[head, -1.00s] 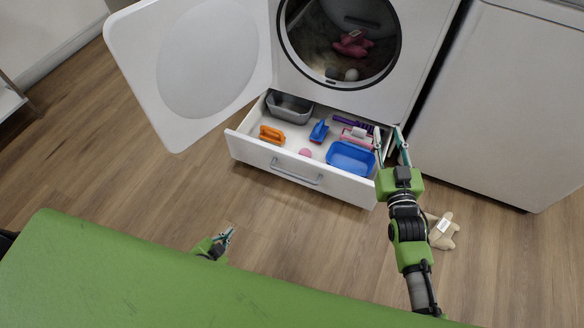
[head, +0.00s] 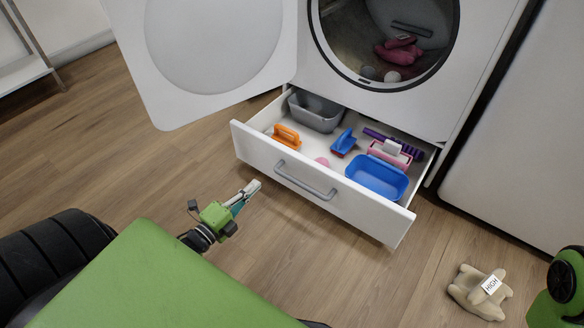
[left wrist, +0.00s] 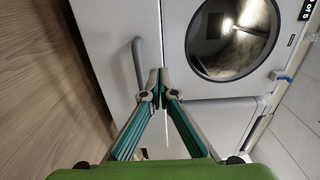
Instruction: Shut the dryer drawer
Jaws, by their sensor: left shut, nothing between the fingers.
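The white dryer drawer (head: 345,213) stands pulled out below the dryer (head: 405,112) in the head view. Its grey bar handle (head: 305,182) is on the front panel and also shows in the left wrist view (left wrist: 139,62). My left gripper (head: 252,187) is shut and empty, in front of the drawer and left of the handle. In the left wrist view its fingertips (left wrist: 157,78) meet just right of the handle; I cannot tell whether they touch anything. My right gripper is out of view; only a green arm part shows at the right edge.
The drawer holds a blue basin (head: 377,178), a grey bin (head: 315,112), an orange brush (head: 287,136) and other small items. The round dryer door (head: 215,50) hangs open. A beige plush toy (head: 478,292) lies on the floor, right of the drawer. Floor before the drawer is clear.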

